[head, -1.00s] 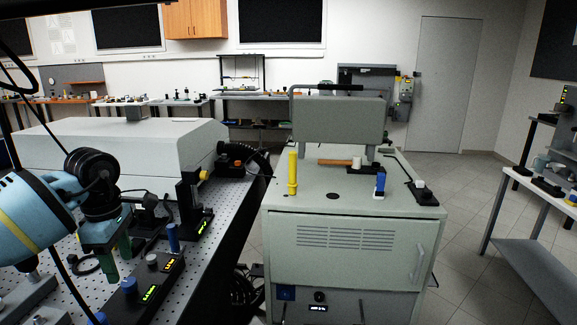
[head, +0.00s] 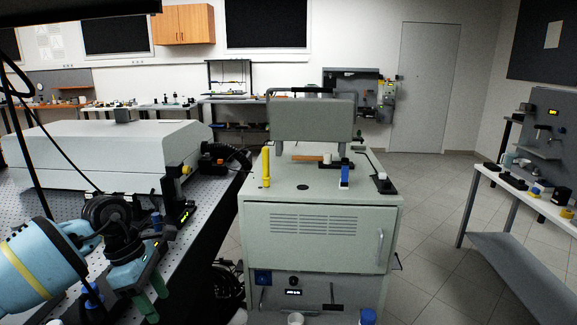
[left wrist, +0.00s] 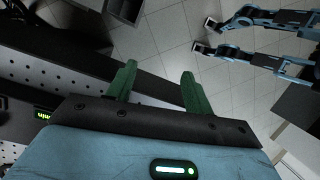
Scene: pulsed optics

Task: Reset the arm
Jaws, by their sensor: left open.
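My left gripper (head: 153,296) comes in from the lower left in the head view, over the near right edge of the perforated optical table (head: 18,186). Its two green fingers are apart and point down and to the right. In the left wrist view the gripper (left wrist: 157,88) is open, with nothing between the fingers and the floor beyond them. My right gripper does not show in the head view. In the left wrist view, blue arm links at the upper right look like mine, but I cannot tell the state of their jaws.
A grey cabinet (head: 318,240) stands mid-view, with a yellow post (head: 266,167) and a blue-and-white item (head: 344,176) on top. A long grey housing (head: 100,146) sits on the optical table. A white side table (head: 525,196) is at the right. Tiled floor between is clear.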

